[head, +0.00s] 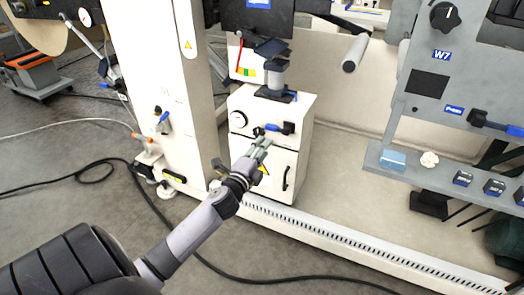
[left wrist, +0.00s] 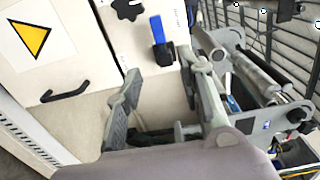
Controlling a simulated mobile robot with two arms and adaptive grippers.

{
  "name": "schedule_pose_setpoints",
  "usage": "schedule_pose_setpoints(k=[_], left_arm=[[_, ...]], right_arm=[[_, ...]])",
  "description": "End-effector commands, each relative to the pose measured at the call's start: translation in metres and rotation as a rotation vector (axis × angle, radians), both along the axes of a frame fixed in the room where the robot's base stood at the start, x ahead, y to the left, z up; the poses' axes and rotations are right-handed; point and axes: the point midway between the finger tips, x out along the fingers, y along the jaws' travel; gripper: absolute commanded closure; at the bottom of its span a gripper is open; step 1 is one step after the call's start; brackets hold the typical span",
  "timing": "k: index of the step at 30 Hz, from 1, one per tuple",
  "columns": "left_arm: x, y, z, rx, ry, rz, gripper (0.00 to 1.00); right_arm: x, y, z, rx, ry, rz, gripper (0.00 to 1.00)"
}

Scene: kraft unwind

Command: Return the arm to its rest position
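My left arm reaches in from the lower left of the head view. Its gripper (head: 262,143) is in front of the white cabinet (head: 302,118), just below a blue-handled valve (head: 279,128). In the left wrist view the two fingers of the gripper (left wrist: 161,66) stand apart with nothing between them. The blue handle (left wrist: 156,30) shows beyond the fingertips there, apart from them. I cannot tell from the head view whether the gripper touches the cabinet front. My right gripper is in neither view.
A white column (head: 165,75) stands left of the cabinet. A black cable (head: 150,200) runs across the grey floor below my arm. A slotted white rail (head: 340,242) borders the machine. A grey shelf (head: 440,181) at right holds a light-blue block (head: 392,160). The left floor is largely open.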

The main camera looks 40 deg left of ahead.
Motion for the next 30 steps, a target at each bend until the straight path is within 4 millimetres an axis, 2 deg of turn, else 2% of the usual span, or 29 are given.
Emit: schedule_pose_setpoints(k=[13,16,19,24,30], left_arm=[[0.000,-0.001,-0.001,-0.003,0.000,0.000,0.65],[-0.006,-0.013,-0.006,-0.067,0.005,-0.003,0.65],[-0.024,-0.050,-0.020,-0.263,0.023,-0.009,0.65],[-0.072,-0.131,-0.041,-0.733,0.102,-0.001,0.65],[-0.115,-0.193,-0.046,-1.087,0.197,0.020,0.65]], right_arm=[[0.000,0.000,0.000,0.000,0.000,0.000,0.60],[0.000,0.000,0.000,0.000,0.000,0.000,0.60],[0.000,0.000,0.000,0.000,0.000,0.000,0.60],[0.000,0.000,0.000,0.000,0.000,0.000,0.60],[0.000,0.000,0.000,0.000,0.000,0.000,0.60]])
